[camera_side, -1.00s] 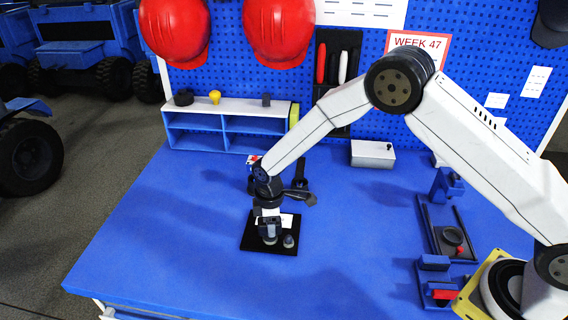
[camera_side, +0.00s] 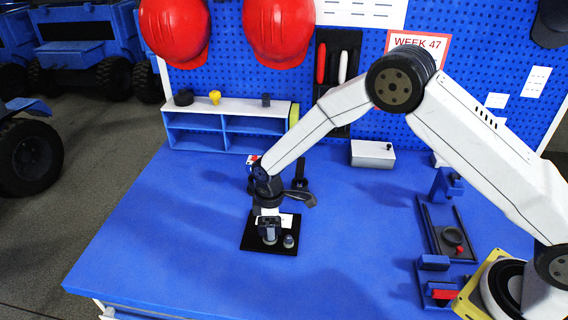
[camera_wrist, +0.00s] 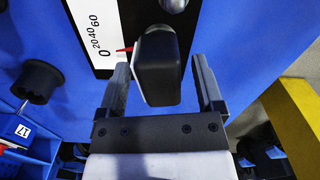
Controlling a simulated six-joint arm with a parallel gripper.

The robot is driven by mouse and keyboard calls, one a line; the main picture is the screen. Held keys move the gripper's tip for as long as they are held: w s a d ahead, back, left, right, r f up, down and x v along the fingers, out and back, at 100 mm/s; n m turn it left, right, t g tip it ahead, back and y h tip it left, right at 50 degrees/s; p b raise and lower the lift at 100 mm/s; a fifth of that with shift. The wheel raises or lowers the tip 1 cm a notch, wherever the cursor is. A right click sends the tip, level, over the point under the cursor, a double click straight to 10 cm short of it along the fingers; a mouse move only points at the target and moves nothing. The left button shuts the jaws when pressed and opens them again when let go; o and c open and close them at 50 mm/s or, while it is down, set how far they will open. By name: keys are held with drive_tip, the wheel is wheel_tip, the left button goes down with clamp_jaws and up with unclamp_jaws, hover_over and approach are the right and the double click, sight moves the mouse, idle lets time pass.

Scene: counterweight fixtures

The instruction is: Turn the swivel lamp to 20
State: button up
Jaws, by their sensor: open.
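The swivel lamp (camera_wrist: 158,66) has a dark, rounded head with a pale side face and stands between my fingers in the wrist view. Its red pointer (camera_wrist: 124,49) points left at the white scale strip (camera_wrist: 88,28), close to the 0 mark. The strip reads 0, 20, 40, 60 and lies on a black base plate (camera_side: 251,246). My gripper (camera_wrist: 161,64) is open, with one finger on each side of the head; gaps show, and I see no clamping. In the side view my gripper (camera_side: 269,228) is low over the plate and hides most of the lamp.
A small grey knob (camera_side: 289,241) stands close to the right of my gripper on the same plate. A dark upright post (camera_side: 301,172) is behind it. Dark fixtures (camera_side: 447,238) stand at the right. A low shelf (camera_side: 226,120) is at the back left. The front left table is clear.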

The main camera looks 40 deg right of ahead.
drive_tip(key=shift+r, duration=3.8)
drive_tip(key=shift+s+d+r, duration=0.25)
drive_tip(key=shift+d+r, duration=0.05)
drive_tip(key=shift+d, duration=0.05)
drive_tip(key=s+d+r+m+t, duration=0.1)
drive_tip(key=s+d+r+m, duration=0.2)
drive_tip(key=s, duration=0.7)
drive_tip(key=s+d+r+m+t, duration=0.1)
drive_tip(key=s+d+r+m, duration=0.3)
drive_tip(key=s+d+m, duration=0.4)
drive_tip(key=s+d, duration=0.2)
drive_tip(key=d, duration=0.1)
drive_tip(key=shift+t, duration=0.3)
